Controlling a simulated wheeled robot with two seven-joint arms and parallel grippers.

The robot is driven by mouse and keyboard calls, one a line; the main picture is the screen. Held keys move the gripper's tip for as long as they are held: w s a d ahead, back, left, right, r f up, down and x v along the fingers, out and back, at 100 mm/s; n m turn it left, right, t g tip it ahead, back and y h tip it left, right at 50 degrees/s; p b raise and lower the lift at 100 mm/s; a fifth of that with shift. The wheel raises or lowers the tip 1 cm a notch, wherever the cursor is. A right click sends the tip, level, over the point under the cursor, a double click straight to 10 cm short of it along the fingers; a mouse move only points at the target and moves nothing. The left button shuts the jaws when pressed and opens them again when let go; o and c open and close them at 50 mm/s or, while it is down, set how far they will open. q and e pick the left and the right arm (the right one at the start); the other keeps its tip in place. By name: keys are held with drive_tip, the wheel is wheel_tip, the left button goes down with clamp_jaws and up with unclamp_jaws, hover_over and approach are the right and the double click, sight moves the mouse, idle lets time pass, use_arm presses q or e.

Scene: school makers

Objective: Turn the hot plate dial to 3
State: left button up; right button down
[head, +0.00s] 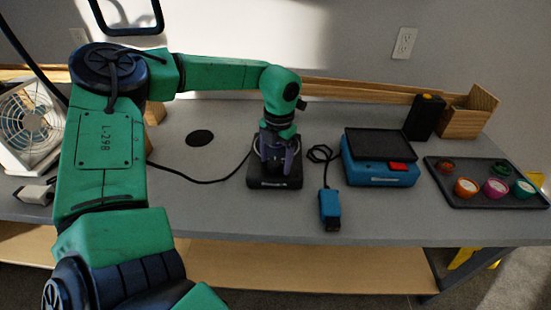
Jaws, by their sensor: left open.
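A small black device (275,184), which appears to be the hot plate, sits on the grey table with a pale label on its front and a pale curved rim on top. My left gripper (277,160) points down right over it, with its purple-grey fingers apart and nothing seen between them. The fingers and wrist cover much of the device's top. I cannot make out the dial or its setting, nor whether the fingers touch anything. My right gripper is not in view.
A blue box (364,174) with a black top and red switch stands to the right, with a corded blue piece (330,209) before it. A dark tray (469,197) holds several small cups. A white fan (27,122) stands left. A black cord (190,180) crosses the table.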

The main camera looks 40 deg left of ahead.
use_arm(q)
clamp_jaws()
